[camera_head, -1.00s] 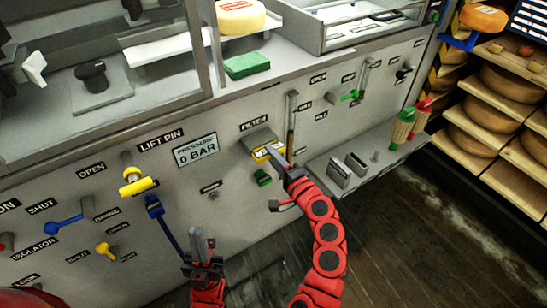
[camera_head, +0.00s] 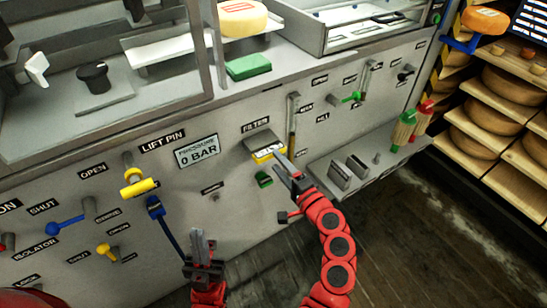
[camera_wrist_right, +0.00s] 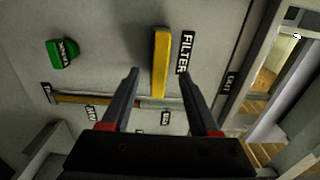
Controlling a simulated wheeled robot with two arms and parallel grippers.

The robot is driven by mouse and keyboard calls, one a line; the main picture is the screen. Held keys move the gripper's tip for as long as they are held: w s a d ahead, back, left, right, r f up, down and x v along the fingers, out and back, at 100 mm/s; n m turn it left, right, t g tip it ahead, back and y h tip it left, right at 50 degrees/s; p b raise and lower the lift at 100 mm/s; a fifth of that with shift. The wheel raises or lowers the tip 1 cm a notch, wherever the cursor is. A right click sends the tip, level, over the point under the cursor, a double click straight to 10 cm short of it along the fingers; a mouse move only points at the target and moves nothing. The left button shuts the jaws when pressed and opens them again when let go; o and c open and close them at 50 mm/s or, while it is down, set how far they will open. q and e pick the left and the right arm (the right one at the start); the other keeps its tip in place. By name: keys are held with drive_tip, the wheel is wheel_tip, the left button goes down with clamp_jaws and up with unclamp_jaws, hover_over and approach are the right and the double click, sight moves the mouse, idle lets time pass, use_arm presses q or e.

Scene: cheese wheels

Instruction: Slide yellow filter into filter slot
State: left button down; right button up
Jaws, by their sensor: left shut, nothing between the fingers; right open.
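The yellow filter (camera_head: 268,154) sits in the filter slot (camera_head: 260,139), under the FILTER label on the grey panel. Its yellow front edge shows below the slot's hood. In the right wrist view the yellow filter (camera_wrist_right: 161,62) is a narrow upright bar ahead of the fingers, beside the FILTER label. My right gripper (camera_head: 285,163) is open, just in front of and a little below right of the filter. In the wrist view my right gripper (camera_wrist_right: 158,82) has nothing held between its fingers. My left gripper (camera_head: 200,236) is shut and empty, low in front of the panel.
A green knob (camera_head: 264,179) is just below the filter. A lever in a vertical slot (camera_head: 292,120) is to its right. A blue lever (camera_head: 165,222) hangs near my left gripper.

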drive_tip(key=v, duration=1.3)
drive_tip(key=shift+s+d+b, duration=0.25)
drive_tip(key=shift+s+b, duration=0.05)
drive_tip(key=shift+b, duration=0.05)
